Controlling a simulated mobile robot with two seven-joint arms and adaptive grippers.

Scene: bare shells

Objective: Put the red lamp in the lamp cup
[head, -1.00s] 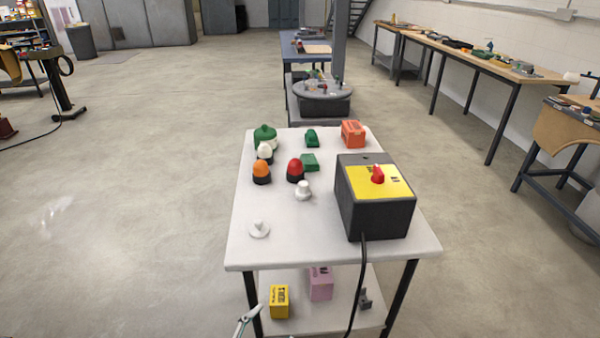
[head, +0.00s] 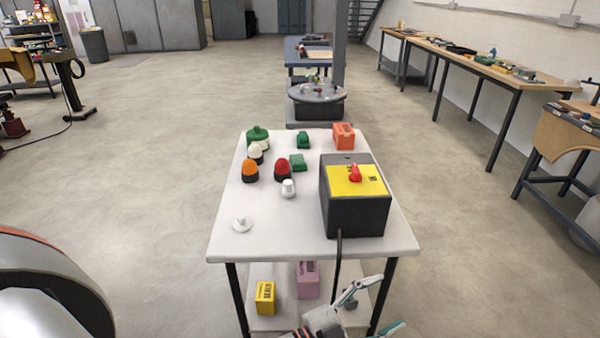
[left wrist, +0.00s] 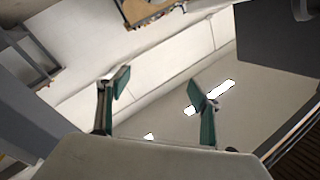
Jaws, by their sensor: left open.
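The red lamp (head: 282,165) is a red dome on a dark base, upright on the white table (head: 225,250), left of the black box. I cannot tell for sure which thing is the lamp cup. A round green piece (head: 257,135) stands at the back left, and a flat white piece with a stub (head: 242,224) lies near the front left. My left gripper (head: 374,309) is open and empty, low in front of the table's front edge, well apart from the red lamp. In the left wrist view its open fingers (left wrist: 157,98) have nothing between them. My right gripper is not seen.
An orange lamp (head: 250,170), white lamp (head: 256,153), white knob (head: 288,188), green blocks (head: 298,162) and an orange box (head: 343,137) share the table. A black box with a yellow top (head: 355,212) fills its right side. Yellow (head: 265,297) and pink (head: 307,279) boxes stand on the shelf.

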